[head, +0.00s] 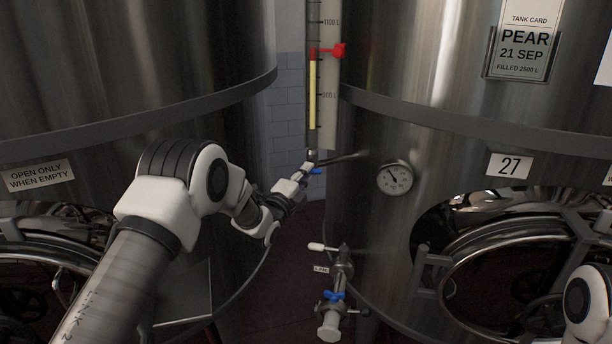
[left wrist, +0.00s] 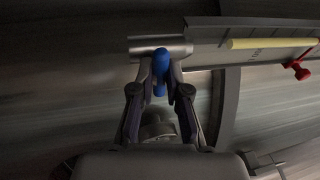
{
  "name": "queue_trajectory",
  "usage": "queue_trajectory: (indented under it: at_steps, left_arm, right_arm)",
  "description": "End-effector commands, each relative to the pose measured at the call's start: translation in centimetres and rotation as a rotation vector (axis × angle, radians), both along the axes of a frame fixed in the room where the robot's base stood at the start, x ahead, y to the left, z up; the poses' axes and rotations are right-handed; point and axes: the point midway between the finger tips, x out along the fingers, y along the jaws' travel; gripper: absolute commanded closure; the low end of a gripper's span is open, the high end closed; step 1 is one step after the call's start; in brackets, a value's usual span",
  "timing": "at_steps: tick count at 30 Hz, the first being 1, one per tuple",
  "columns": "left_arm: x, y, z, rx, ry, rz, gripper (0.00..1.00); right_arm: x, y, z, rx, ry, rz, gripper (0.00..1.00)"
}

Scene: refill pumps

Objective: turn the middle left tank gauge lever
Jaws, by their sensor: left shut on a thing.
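The tank gauge is an upright sight tube (head: 312,95) with yellow liquid and a red marker (head: 328,50), beside the right-hand tank. Its blue lever (head: 317,171) sits at the foot of the tube, on a thin pipe from the tank. My left gripper (head: 304,176) reaches it from the left. In the left wrist view the blue lever (left wrist: 161,66) is between the fingers of my left gripper (left wrist: 160,72), which are shut on it. The yellow column (left wrist: 270,43) and red marker (left wrist: 298,69) lie to the right there. Part of the lever is hidden by the fingers.
The right-hand tank (head: 395,130) carries a dial (head: 394,178), a 27 plate (head: 508,166) and a pear tank card (head: 522,40). Below the gauge is an outlet valve (head: 334,296) with a blue handle. The left-hand tank (head: 120,60) stands close to my left arm.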

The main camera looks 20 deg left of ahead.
Motion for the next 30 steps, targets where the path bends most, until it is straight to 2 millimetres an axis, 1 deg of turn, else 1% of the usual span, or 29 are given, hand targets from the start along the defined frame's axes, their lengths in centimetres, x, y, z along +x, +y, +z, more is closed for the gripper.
queue_trajectory:
  at_steps: [1,5,11,15,21,30]
  left_arm:
    - [0.0,0.0,-0.5,-0.014,0.001,0.000,1.00]
    - [0.0,0.0,-0.7,-0.076,-0.004,0.000,1.00]
    - [0.0,-0.1,-1.1,-0.222,-0.013,-0.001,1.00]
    - [0.0,-0.2,-1.2,-0.349,-0.022,0.000,1.00]
    - [0.0,-0.3,-1.2,-0.539,-0.035,-0.001,1.00]
    - [0.0,-0.5,-1.2,-0.824,-0.052,0.000,1.00]
  right_arm:
    - [0.0,0.0,-0.7,0.000,0.000,0.000,0.60]
    - [0.0,0.0,-1.9,0.000,0.000,0.000,0.60]
    - [0.0,0.0,-4.6,0.000,0.000,0.000,0.60]
    - [0.0,0.0,-6.6,0.000,0.000,0.000,0.60]
    - [0.0,0.0,-9.0,0.000,0.000,0.000,0.60]
    - [0.0,0.0,-11.9,0.000,0.000,0.000,0.60]
